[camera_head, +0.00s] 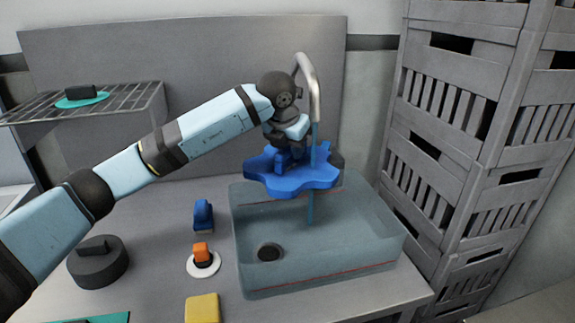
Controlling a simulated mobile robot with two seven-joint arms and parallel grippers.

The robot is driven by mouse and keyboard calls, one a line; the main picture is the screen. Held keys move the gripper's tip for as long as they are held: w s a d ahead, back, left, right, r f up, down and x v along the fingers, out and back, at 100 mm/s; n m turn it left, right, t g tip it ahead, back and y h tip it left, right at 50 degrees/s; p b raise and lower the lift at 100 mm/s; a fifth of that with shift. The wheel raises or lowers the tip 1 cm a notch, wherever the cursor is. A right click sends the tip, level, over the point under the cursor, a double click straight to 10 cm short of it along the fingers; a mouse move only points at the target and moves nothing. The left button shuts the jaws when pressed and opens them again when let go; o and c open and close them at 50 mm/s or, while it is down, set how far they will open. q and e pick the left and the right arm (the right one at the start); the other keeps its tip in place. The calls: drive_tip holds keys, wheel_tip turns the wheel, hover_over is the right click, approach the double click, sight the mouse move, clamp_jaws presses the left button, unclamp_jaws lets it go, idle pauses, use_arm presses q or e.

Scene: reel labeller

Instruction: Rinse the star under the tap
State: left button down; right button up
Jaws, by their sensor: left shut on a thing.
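The blue star (310,181) is a flat plate with rounded lobes and a raised blue grip on top. My left gripper (287,158) is shut on that grip and holds the star roughly level over the basin. The tap (310,75) is a curved metal spout behind my wrist. A thin blue stream (310,207) runs from it down past the star into the translucent basin (340,280). The stream meets the star's right part. My right gripper is not in view.
Left of the basin stand a blue-handled item (203,216), an orange knob on a white disc (203,258), a yellow block (202,307) and a dark round weight (98,262). A wire rack (130,97) holds a teal disc (82,101). Grey crates (440,130) stack at right.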

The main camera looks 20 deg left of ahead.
sight(286, 177)
use_arm(q)
drive_tip(key=shift+d, duration=0.2)
drive_tip(key=shift+s+d, duration=0.25)
drive_tip(key=shift+s, duration=0.25)
drive_tip(key=shift+s+a+b, duration=0.15)
drive_tip(key=shift+s+b, duration=0.4)
drive_tip(key=shift+s, duration=2.9)
drive_tip(key=shift+r, duration=0.15)
drive_tip(key=s+r+p, duration=0.1)
drive_tip(key=s+r, duration=0.3)
drive_tip(key=s, duration=0.1)
drive_tip(key=shift+s+f, duration=0.1)
drive_tip(key=shift+f, duration=0.05)
